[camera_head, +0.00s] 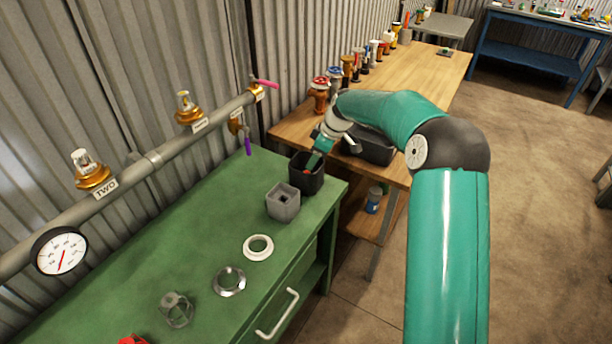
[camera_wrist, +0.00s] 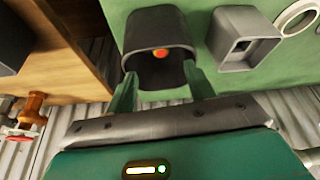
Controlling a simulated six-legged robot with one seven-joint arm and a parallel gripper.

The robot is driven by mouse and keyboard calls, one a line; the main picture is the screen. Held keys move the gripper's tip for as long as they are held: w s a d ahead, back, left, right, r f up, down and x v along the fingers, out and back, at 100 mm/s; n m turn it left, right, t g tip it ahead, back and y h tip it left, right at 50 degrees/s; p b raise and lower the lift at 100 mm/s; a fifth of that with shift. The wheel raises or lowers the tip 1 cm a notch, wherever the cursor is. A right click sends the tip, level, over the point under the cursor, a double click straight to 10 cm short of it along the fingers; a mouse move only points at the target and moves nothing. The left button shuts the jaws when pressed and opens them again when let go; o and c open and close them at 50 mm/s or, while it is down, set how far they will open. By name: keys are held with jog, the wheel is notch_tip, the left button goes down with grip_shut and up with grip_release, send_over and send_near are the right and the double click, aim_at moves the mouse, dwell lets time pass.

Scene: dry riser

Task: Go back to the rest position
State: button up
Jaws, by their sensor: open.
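My gripper (camera_wrist: 160,92) is open in the wrist view, its two green fingers apart on either side of the near rim of a dark square cup (camera_wrist: 135,30). An orange-red round thing (camera_wrist: 160,54) shows inside that cup. In the head view my gripper (camera_head: 314,160) is at the dark cup (camera_head: 305,182), which stands at the far right corner of the green bench (camera_head: 150,230). One finger shows over the cup's opening there. I cannot tell whether the fingers touch the cup.
A grey square holder (camera_head: 283,207), a white ring (camera_head: 258,247), a metal ring (camera_head: 229,281) and a grey cage-like part (camera_head: 176,309) stand on the green bench. A pipe with valves (camera_head: 150,160) and a gauge (camera_head: 60,251) runs behind. A wooden table (camera_head: 425,75) with several valves adjoins; a black bin (camera_head: 372,150) is beneath my arm.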

jog(key=s+d+r+m+t+h, duration=0.1)
jog(key=s+d+r+m+h, duration=0.15)
jog(key=s+r, duration=0.8)
jog(key=s+d+r+m+t+h, duration=0.15)
jog(key=s+r+m, duration=0.25)
jog(key=s+r, duration=0.65)
jog(key=s+d+f+m, duration=0.1)
jog(key=s+m, duration=0.1)
jog(key=s, duration=0.5)
jog(key=s+d+f+m+t, duration=0.1)
jog(key=s+d+m, duration=0.1)
jog(key=s, duration=0.5)
jog(key=s+d+f+m, duration=0.1)
jog(key=s+d+m, duration=0.1)
jog(key=s, duration=0.5)
jog(key=shift+s+f+m, duration=0.35)
jog(key=shift+s, duration=0.05)
jog(key=shift+d, duration=0.1)
jog(key=shift+c, duration=0.4)
jog(key=c, duration=0.3)
